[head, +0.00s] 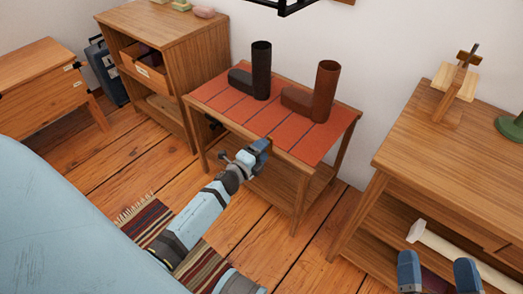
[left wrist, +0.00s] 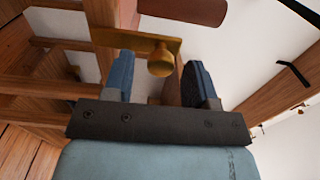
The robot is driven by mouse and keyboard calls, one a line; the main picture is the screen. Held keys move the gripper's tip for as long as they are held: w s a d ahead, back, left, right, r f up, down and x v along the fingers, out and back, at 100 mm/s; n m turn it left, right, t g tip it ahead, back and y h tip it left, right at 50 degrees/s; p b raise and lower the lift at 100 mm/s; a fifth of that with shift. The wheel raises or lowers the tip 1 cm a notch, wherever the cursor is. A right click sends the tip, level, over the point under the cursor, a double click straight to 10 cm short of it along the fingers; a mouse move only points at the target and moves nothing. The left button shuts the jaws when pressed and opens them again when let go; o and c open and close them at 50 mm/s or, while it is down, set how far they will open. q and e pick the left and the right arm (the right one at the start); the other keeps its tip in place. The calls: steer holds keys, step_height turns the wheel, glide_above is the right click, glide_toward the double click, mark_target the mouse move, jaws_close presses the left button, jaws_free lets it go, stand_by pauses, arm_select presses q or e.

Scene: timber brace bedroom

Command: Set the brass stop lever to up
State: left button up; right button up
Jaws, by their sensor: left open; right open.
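The brass stop lever (left wrist: 140,42) shows in the left wrist view as a yellow bar lying roughly across the picture, with a round knob on it. My left gripper (left wrist: 160,72) is open, and the knob appears between its two fingers; I cannot tell whether they touch it. In the head view my left gripper (head: 262,149) is at the front edge of the red-topped table (head: 215,101) and hides most of the lever. My right gripper (head: 438,272) is open and empty at the lower right, in front of the wooden desk.
A black boot (head: 261,70) and a brown boot (head: 326,90) stand on the red tabletop. A wooden cabinet (head: 165,35) is to the left. The wooden desk (head: 420,135) on the right carries a wooden stand (head: 455,85). A striped rug (head: 160,225) lies on the floor below my left arm.

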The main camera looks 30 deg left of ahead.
arm_select(q)
steer(key=s+a+p, duration=0.1)
steer(key=s+p, duration=0.1)
steer(key=s, duration=1.1)
steer(key=shift+s, duration=0.4)
arm_select(e)
steer(key=shift+g+h, duration=0.8)
steer(key=shift+g, duration=0.1)
steer(key=f, duration=0.2)
steer(key=d+f, duration=0.1)
steer(key=f, duration=0.1)
steer(key=shift+w+d, duration=0.1)
steer(key=shift+d, duration=0.1)
steer(key=shift+r, duration=0.15)
